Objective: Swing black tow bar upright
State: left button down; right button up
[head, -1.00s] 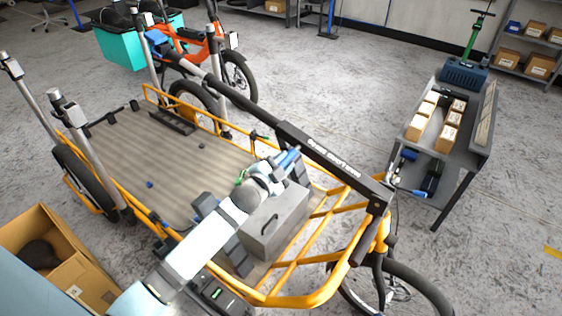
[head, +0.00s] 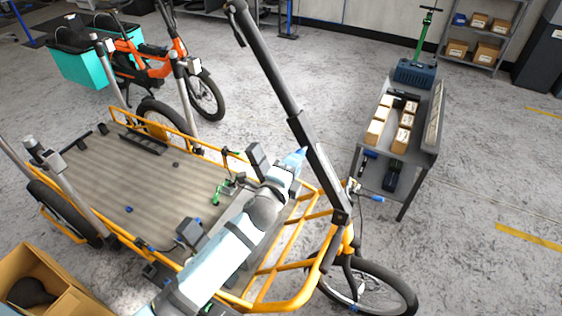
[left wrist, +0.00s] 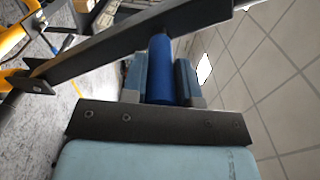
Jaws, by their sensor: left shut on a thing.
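The black tow bar (head: 283,95) is hinged at the front of the yellow-framed cargo bike (head: 285,300) and rises steeply, leaning to the left in the head view. It also crosses the left wrist view (left wrist: 110,42). My left gripper (head: 294,163) is at the bar's lower half, shut on a blue grip that sticks out from the bar. In the left wrist view the blue grip (left wrist: 160,70) sits between the two fingers. My right gripper is not in view.
A grey cart (head: 432,150) with small boxes stands to the right. The flat cargo deck (head: 110,180) lies to the left, with grey posts at its edges. An orange bike (head: 150,65) stands behind. An open cardboard box (head: 70,295) is at lower left.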

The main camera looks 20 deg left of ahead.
pick_arm(q)
jog(key=shift+d+r, duration=0.55)
jog(key=shift+r, duration=0.1)
jog(key=shift+m, duration=0.3)
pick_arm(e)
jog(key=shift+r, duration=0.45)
pick_arm(q)
jog(key=c, duration=0.9)
grip_release()
jog(key=shift+d+f, duration=0.1)
jog(key=shift+s+f, duration=0.15)
jog(key=s, duration=0.4)
jog(key=s+a+b, duration=0.1)
jog(key=s, duration=0.4)
jog(key=s+a, duration=0.1)
jog(key=s, duration=0.3)
jog(key=shift+s, duration=0.25)
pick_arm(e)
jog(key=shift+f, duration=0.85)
